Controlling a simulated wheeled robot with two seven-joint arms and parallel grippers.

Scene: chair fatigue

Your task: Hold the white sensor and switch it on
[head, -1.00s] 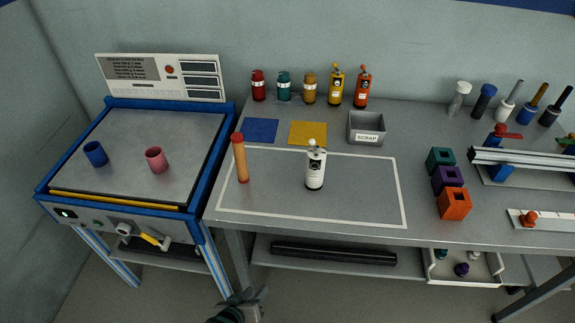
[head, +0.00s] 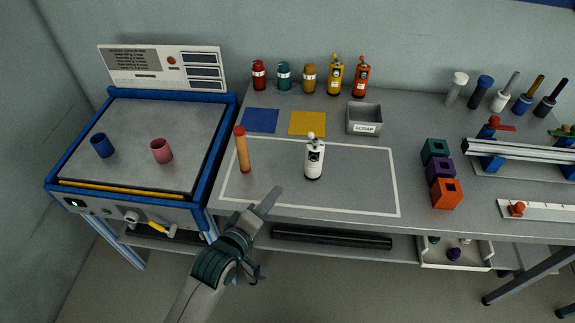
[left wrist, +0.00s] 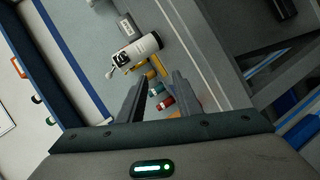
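The white sensor (head: 314,160) stands upright inside the white outline on the bench, with a small knob on top and a dark patch on its side. In the left wrist view the white sensor (left wrist: 140,53) shows beyond the fingers, apart from them. My left gripper (head: 272,236) is in front of the bench's front edge, nearer to me and to the left of the sensor. Its fingers are spread and empty; they also show in the left wrist view (left wrist: 157,92). My right gripper is not in view.
An orange cylinder with a red top (head: 242,152) stands left of the sensor. A yellow sensor (head: 335,76) and an orange-red one (head: 360,78) stand at the back. The scrap bin (head: 364,119) is behind right. Colored blocks (head: 446,194) lie right. The outlined area right of the sensor is clear.

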